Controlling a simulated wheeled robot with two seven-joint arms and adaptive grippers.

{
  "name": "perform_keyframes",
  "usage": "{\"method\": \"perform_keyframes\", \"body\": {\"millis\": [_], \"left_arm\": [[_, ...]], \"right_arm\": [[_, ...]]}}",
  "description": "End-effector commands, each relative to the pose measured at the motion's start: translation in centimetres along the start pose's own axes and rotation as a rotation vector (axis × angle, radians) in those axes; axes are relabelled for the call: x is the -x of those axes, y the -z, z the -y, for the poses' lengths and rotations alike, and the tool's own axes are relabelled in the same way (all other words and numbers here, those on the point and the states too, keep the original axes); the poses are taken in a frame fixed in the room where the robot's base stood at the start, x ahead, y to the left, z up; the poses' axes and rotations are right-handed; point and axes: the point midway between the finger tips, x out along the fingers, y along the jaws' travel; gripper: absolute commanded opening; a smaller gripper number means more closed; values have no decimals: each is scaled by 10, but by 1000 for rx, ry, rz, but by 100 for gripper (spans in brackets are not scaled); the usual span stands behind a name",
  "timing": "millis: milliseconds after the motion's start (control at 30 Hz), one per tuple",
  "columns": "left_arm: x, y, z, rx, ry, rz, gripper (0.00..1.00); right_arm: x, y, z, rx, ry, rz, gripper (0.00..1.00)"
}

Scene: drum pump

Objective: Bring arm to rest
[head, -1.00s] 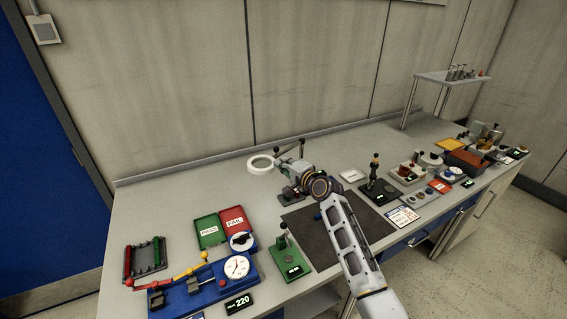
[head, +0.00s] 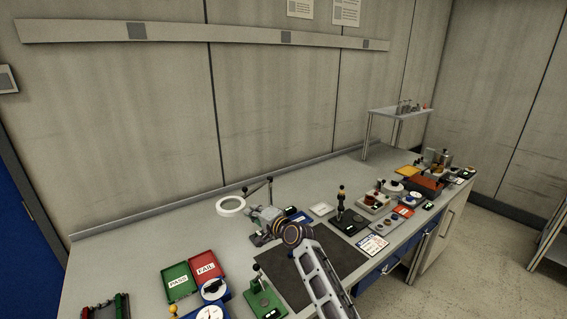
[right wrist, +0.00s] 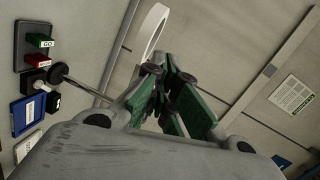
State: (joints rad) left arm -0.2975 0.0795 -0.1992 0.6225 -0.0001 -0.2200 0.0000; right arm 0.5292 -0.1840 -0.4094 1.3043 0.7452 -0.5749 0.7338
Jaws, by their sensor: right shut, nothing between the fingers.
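My right arm comes in from the bottom of the head view, and my right gripper (head: 262,215) is above the bench, beside the white ring of a magnifier lamp (head: 231,205). In the right wrist view its green-padded fingers (right wrist: 175,92) are shut with nothing between them. The lamp's white ring (right wrist: 150,32) shows just behind the fingers there; I cannot tell the exact gap. My left gripper is not in view.
The bench holds a dark mat (head: 337,262), a green press (head: 263,298), a green PASS tray (head: 179,282), a red FAIL tray (head: 206,266) and a black stand (head: 342,212). Several devices crowd the right end by a raised shelf (head: 398,112). The bench's back left is clear.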

Motion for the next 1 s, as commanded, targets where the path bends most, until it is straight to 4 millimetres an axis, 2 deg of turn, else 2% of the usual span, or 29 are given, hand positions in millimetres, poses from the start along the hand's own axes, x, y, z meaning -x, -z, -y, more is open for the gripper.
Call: {"method": "perform_keyframes", "body": {"millis": [167, 467, 767, 1000], "left_arm": [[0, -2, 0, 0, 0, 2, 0], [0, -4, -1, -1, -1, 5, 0], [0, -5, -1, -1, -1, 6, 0], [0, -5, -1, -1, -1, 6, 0]], "right_arm": [[24, -6, -33, 62, -59, 12, 0], [77, -16, -94, 201, -191, 40, 0], [140, -27, -151, 333, -339, 80, 0], [198, -37, -191, 436, -467, 122, 0]]}}
